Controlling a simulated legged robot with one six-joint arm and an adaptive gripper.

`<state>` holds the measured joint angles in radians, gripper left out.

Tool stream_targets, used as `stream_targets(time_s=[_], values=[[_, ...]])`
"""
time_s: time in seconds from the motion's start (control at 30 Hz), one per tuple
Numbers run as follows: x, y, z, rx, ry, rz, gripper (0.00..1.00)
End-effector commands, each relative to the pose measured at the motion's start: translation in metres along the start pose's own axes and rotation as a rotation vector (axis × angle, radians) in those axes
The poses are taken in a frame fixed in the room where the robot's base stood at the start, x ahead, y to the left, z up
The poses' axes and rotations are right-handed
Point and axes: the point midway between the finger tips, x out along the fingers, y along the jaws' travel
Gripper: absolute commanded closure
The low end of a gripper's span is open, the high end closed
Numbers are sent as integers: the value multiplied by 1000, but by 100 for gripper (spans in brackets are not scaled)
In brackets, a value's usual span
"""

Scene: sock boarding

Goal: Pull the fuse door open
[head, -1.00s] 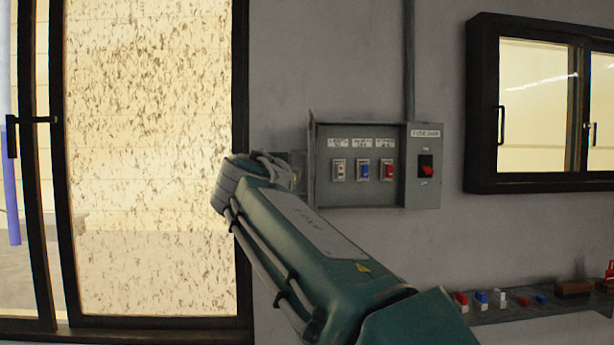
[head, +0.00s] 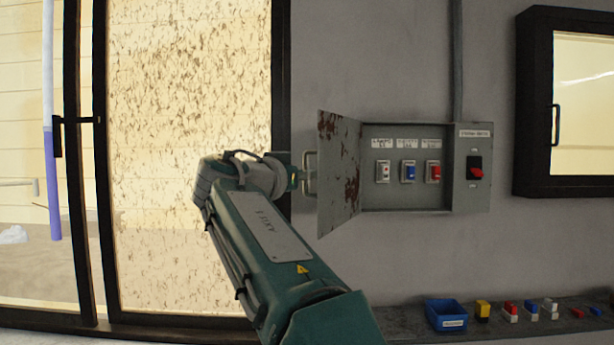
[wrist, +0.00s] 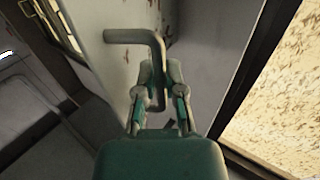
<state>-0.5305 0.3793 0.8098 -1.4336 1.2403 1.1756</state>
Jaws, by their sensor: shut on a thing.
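The fuse door (head: 338,180) stands swung out to the left of the grey fuse box (head: 405,203), with its rust-marked inner face showing. Its bent handle (head: 312,160) sticks out from the far side of the door. My gripper (head: 302,180) is at this handle, partly hidden by my wrist. In the wrist view, the fingers of my gripper (wrist: 158,78) are closed around the stem of the handle (wrist: 132,37), and the pale door panel (wrist: 108,62) is beside it.
A dark-framed glass panel (head: 185,180) is behind my arm at the left. A shelf (head: 398,322) below holds a blue bin (head: 445,314) and several small blocks.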

Motion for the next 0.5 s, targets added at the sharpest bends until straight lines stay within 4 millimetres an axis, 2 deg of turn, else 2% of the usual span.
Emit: stream_targets(time_s=[0.27,0.3,0.33,0.37,0.5], values=[[0,-2,3,-4,-5,-2,100],[0,-2,3,-4,-5,-2,70],[0,-2,3,-4,-5,-2,56],[0,-2,3,-3,-4,-2,52],[0,-1,2,-2,-3,-1,52]])
